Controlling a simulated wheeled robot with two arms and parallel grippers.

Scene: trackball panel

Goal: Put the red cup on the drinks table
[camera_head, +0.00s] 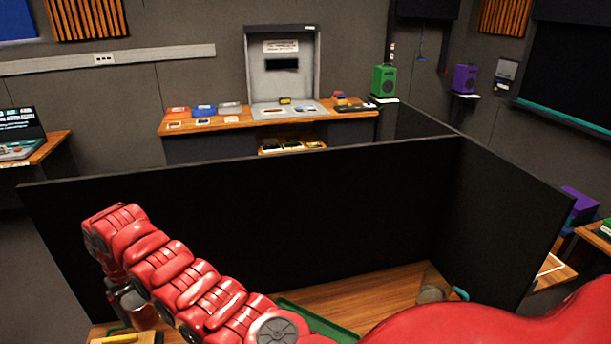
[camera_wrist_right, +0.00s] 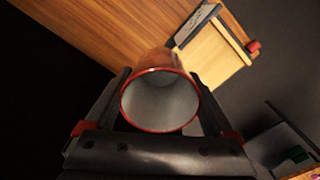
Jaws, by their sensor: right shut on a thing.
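The red cup (camera_wrist_right: 160,102) shows in the right wrist view with its red rim and grey inside facing the camera. My right gripper (camera_wrist_right: 160,76) is shut on it, with one dark finger on each side. In the head view my right gripper (camera_head: 138,306) is at the lower left, at the end of my red arm and largely hidden by it. A wooden tabletop (camera_head: 365,296) lies behind and beside the arm, inside dark partition panels. A wooden surface (camera_wrist_right: 90,28) also shows beyond the cup in the wrist view. I cannot tell which table is the drinks table. My left gripper is not in view.
A tall black partition (camera_head: 300,205) stands just beyond my arm and turns along the right. A green tray edge (camera_head: 318,322) and a grey round object (camera_head: 430,294) are on the tabletop. A yellow item (camera_head: 125,339) lies near the gripper. A cluttered bench (camera_head: 222,124) stands beyond.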

